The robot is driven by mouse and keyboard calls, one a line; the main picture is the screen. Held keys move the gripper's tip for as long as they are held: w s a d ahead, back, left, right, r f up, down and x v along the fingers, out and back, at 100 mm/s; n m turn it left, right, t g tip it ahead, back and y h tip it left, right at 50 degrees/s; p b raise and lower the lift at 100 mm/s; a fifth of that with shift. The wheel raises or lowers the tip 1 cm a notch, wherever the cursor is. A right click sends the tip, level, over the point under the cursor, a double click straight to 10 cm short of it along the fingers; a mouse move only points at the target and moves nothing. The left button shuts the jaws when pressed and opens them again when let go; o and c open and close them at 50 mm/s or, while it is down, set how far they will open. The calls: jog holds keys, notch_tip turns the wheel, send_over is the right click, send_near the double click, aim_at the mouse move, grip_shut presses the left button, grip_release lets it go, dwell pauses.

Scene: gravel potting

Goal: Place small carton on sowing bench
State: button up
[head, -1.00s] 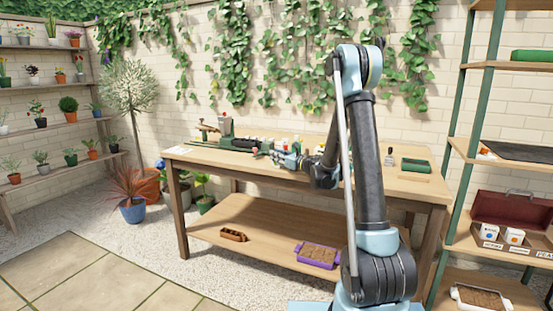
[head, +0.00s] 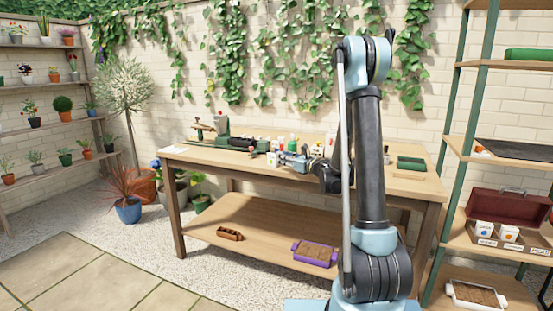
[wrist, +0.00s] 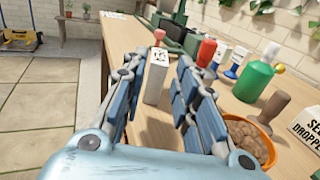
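The small carton (wrist: 157,77) is white with dark print and stands upright on the sowing bench (wrist: 127,37) in the wrist view. My gripper (wrist: 163,75) is open, with one blue finger on each side of the carton. Narrow gaps show between the carton and both fingers. In the head view, the carton (head: 272,159) shows as a small white block at the end of my gripper (head: 283,159), low over the bench top (head: 215,157).
A green bottle (wrist: 253,82), a red-topped item (wrist: 206,52) and a bowl of brown pebbles (wrist: 247,140) stand close to the right finger. A sign (wrist: 309,125) is at the right edge. The bench top to the left is clear.

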jog(key=v, duration=0.4)
jog(key=shift+s+d, duration=0.1)
jog(key=shift+s+d+r, duration=0.1)
jog(key=shift+d, duration=0.1)
jog(key=d+r+m+t+h, duration=0.8)
jog(key=d+r+m, duration=0.4)
jog(key=m, duration=0.4)
jog(key=s+d+f+m+g+h, duration=0.35)
jog(key=s+d+m+h, duration=0.55)
jog(key=m, duration=0.4)
jog(key=s+d+f+m+g, duration=0.2)
jog(key=s+f+m+g, duration=0.25)
jog(key=s, duration=0.35)
jog(key=s+d+f+m+g, duration=0.2)
jog(key=s+f+m+g, duration=0.1)
jog(key=s+f+m, duration=0.4)
jog(key=s+a+f+m+g+y, duration=0.1)
jog(key=s+a+f+m+g, duration=0.1)
jog(key=s, duration=0.8)
jog(key=s+a+f+m+g+y, duration=0.2)
jog(key=s+a+f+m+g, duration=0.1)
jog(key=s, duration=0.7)
notch_tip(320, 180, down, 2)
jog(key=shift+s+a+f+g+y, duration=0.2)
jog(key=shift+a+g+y, duration=0.1)
jog(key=shift+a+g, duration=0.65)
